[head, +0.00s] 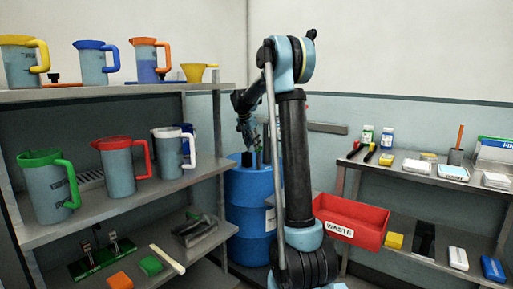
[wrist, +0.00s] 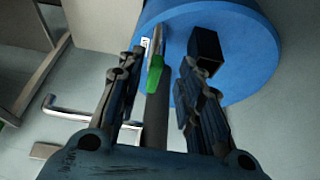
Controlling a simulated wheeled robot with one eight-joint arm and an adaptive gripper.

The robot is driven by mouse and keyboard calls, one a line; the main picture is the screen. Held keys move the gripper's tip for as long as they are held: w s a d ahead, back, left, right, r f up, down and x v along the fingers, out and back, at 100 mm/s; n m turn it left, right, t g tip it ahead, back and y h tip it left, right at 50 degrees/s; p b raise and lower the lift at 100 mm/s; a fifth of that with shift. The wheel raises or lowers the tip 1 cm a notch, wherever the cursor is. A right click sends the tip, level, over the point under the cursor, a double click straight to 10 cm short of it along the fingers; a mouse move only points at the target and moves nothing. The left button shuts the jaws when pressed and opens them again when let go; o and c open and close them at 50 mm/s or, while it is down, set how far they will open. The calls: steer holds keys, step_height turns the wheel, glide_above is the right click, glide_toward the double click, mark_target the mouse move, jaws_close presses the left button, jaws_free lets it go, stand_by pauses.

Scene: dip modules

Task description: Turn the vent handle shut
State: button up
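A blue drum (head: 252,215) stands in the back corner between the shelves, and its round top (wrist: 245,60) fills much of the wrist view's upper part. A bar with a green end (wrist: 155,75), which looks like the vent handle, shows over the drum top. A dark square post (wrist: 205,48) rises from the drum beside it, to the right in the wrist view. My gripper (wrist: 160,70) is open, its fingers apart with the green end between them in the picture. I cannot tell whether either finger touches it. In the head view my gripper (head: 250,140) is above the drum, partly hidden.
A metal shelf (head: 130,210) with several jugs stands left of the drum. A red waste bin (head: 350,222) and a second shelf (head: 425,177) with small items are at the right. A bent silver bar (wrist: 75,113) shows at the left of the wrist view.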

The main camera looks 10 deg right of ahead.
steer(key=s+a, duration=0.6)
steer(key=shift+s+a, duration=0.25)
steer(key=shift+a, duration=0.05)
